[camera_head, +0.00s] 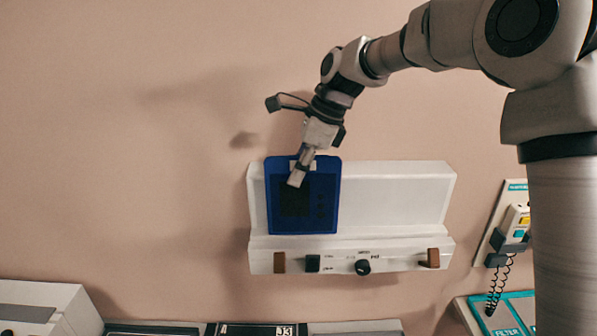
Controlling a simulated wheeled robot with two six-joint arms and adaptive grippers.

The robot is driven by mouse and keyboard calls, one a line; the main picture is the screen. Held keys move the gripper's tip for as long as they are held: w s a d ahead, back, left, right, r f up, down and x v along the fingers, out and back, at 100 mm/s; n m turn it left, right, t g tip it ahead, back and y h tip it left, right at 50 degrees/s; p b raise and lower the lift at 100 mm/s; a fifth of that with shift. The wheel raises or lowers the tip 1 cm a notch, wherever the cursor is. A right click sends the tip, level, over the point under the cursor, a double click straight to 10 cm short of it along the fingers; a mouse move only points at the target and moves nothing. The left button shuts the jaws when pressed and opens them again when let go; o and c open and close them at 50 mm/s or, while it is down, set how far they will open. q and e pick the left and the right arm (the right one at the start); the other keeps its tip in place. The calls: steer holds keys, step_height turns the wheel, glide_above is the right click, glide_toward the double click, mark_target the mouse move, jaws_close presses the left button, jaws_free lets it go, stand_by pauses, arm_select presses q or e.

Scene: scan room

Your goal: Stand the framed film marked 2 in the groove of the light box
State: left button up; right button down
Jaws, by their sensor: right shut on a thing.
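A blue-framed dark film (322,208) stands upright against the left part of the white light box (400,195) on the wall. My right gripper (297,178) comes down from the upper right and is shut on the film near its top edge. The gripper covers part of a pale label there, so I cannot read its number. The film's lower edge is at the ledge (400,240) along the bottom of the light box panel. I cannot tell whether it sits inside the groove. My left gripper is not in view.
The light box front has a dark switch (312,263), a round knob (363,267) and brown blocks at both ends. A wall-mounted handset (514,222) with a coiled cord hangs at right. A white box (45,308) and dark trays line the bottom. The right of the panel is clear.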

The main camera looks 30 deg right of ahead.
steer(key=shift+s+r, duration=0.1)
steer(key=shift+s, duration=0.05)
steer(key=shift+f, duration=0.6)
steer(key=c, duration=1.2)
jaws_free()
